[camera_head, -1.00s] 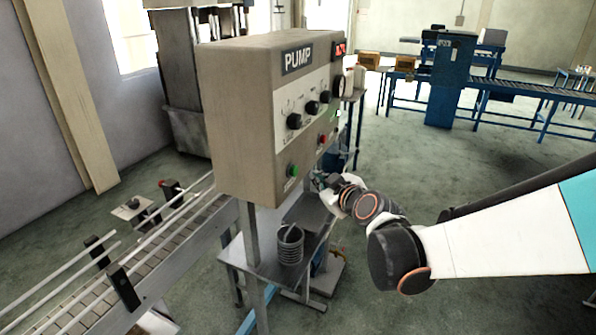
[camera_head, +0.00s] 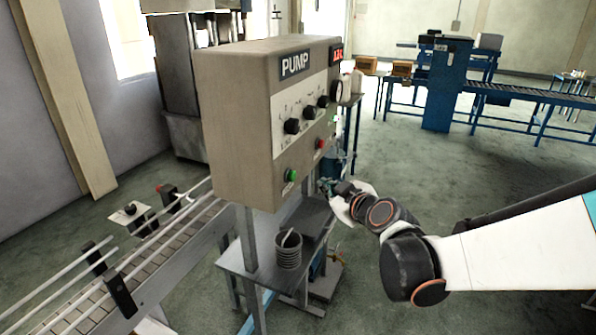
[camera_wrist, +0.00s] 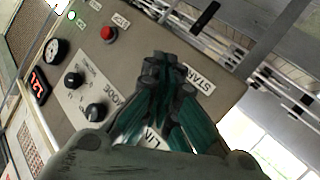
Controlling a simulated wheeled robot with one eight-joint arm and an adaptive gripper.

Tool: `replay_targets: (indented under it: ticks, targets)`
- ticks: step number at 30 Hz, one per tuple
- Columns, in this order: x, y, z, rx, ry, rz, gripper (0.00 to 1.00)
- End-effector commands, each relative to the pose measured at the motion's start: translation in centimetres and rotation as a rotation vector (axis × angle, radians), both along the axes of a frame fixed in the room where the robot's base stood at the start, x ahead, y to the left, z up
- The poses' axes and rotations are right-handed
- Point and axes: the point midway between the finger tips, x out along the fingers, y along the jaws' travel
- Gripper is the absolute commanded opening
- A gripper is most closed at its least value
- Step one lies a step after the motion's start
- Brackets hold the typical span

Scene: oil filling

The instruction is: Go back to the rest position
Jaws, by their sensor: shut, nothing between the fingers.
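My gripper (camera_wrist: 165,90) is shut and empty in the wrist view, its dark green fingers together in front of the pump panel. It hides part of the panel, including the spot by the START label (camera_wrist: 198,80). In the head view my gripper (camera_head: 327,186) is small and partly hidden, just right of the lower right edge of the pump control box (camera_head: 237,130). My arm reaches in from the right edge. The box carries a green button (camera_head: 291,175), a red button (camera_head: 320,144) and black knobs. I cannot tell whether the gripper touches the panel.
A metal bench (camera_head: 240,259) with a grey ribbed container (camera_head: 288,252) stands below the box. A conveyor (camera_head: 150,258) runs at the lower left. Blue roller tables (camera_head: 520,92) stand at the back right. The floor (camera_head: 420,165) between is open.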

Motion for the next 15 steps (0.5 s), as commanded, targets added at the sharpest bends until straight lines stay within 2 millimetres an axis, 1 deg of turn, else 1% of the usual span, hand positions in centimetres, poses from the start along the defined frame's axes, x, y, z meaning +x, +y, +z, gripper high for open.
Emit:
replay_targets:
  ticks: [2,5,8,14,15]
  targets:
    - [-0.3,-0.2,0.0,0.003,0.01,-0.003,0.0]
    - [-1.5,-0.9,0.1,0.015,0.047,-0.014,0.0]
    - [-3.5,-2.0,0.0,0.036,0.114,-0.037,0.0]
    - [-8.8,-5.0,-0.8,0.083,0.277,-0.123,0.0]
    - [-9.9,-5.6,-1.1,0.092,0.31,-0.145,0.0]
